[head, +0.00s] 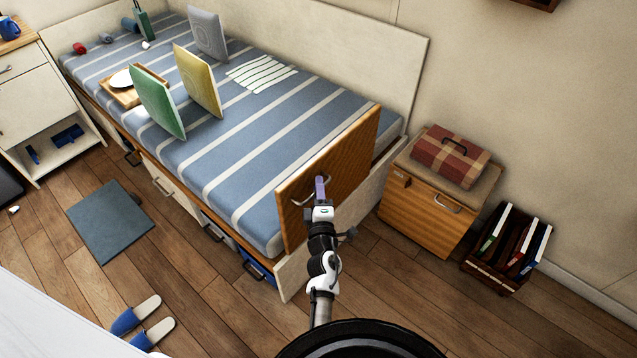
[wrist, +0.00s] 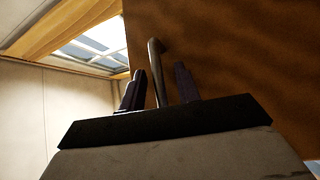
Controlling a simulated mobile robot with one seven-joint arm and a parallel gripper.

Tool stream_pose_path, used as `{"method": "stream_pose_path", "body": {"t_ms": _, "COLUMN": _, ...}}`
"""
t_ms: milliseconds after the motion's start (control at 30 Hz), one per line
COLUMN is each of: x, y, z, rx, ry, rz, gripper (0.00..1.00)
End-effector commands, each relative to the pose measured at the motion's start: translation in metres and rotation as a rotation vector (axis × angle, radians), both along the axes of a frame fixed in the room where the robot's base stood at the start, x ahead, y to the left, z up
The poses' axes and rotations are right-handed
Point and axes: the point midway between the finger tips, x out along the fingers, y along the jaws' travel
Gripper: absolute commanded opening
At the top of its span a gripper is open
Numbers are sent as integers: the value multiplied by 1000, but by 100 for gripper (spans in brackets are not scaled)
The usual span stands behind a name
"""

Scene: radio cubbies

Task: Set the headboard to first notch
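The headboard (head: 350,163) is a brown wooden panel, tilted, at the near end of the striped bed. A curved metal handle (head: 301,201) is on its face. My gripper (head: 320,187) is in front of the headboard, at the handle. In the wrist view, my gripper (wrist: 159,88) has its two dark fingers spread apart. The metal handle (wrist: 156,70) shows between them, with a gap visible on each side. The headboard (wrist: 235,55) fills the right of that view. The notches are not visible.
The bed (head: 235,170) carries cushions and a wooden tray (head: 112,93). Right of it stand a wooden chest (head: 425,215) with a plaid case (head: 451,157) and a rack of folders (head: 497,272). Slippers (head: 135,315) and a mat (head: 108,220) lie on the floor at left.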

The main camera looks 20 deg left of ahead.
Motion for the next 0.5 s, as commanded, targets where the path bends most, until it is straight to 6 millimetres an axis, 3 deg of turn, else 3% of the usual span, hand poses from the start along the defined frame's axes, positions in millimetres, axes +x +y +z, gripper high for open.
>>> {"method": "stream_pose_path", "body": {"t_ms": 233, "x": 0, "y": 0, "z": 0, "rx": 0, "ry": 0, "rz": 0, "gripper": 31}}
{"method": "stream_pose_path", "body": {"t_ms": 500, "x": 0, "y": 0, "z": 0, "rx": 0, "ry": 0, "rz": 0, "gripper": 0}}
